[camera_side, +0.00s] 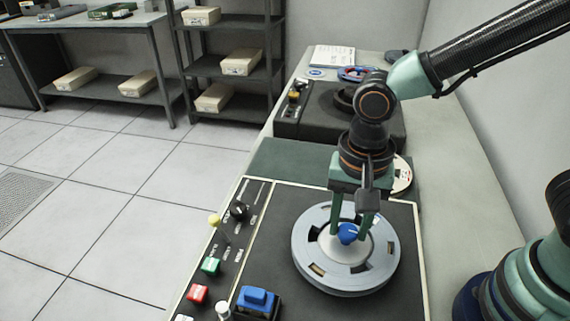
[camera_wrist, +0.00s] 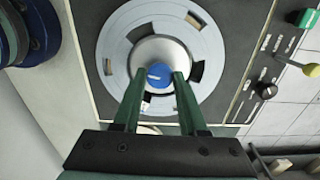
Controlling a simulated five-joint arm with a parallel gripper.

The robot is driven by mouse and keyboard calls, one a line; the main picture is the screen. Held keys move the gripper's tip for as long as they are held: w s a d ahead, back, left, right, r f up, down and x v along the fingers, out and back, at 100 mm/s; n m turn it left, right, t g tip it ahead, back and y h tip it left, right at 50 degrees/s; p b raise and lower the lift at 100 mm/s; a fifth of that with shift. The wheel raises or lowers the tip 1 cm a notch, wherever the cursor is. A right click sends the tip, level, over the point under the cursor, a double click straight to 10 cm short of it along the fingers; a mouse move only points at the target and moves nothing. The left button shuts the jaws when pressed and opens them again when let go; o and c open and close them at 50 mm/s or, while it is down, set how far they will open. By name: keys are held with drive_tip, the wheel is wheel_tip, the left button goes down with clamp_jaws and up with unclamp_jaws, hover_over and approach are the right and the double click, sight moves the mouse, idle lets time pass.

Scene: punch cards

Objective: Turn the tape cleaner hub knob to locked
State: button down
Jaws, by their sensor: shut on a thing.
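The blue hub knob (camera_side: 347,233) sits at the centre of a grey tape reel (camera_side: 312,232) on the dark deck of the tape cleaner (camera_side: 285,235). My gripper (camera_side: 350,235) reaches down from above with its two green fingers on either side of the knob, shut on it. In the wrist view the blue knob (camera_wrist: 159,75) shows between the fingertips (camera_wrist: 160,77), over the pale hub of the reel (camera_wrist: 120,50). The fingers cover the knob's sides. I cannot read any lock marking or the knob's angle against one.
Left of the reel is a control strip with a black knob (camera_side: 239,211), a yellow-tipped lever (camera_side: 215,220), a green button (camera_side: 210,266) and a red button (camera_side: 197,294). A blue block (camera_side: 258,301) stands at the front. Another dark machine (camera_side: 320,112) stands behind.

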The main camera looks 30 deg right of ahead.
sight(348, 230)
drive_tip(key=shift+m, duration=2.3)
drive_tip(key=shift+c, duration=2.2)
unclamp_jaws()
drive_tip(key=shift+r, duration=0.15)
wheel_tip(348, 230, up, 12)
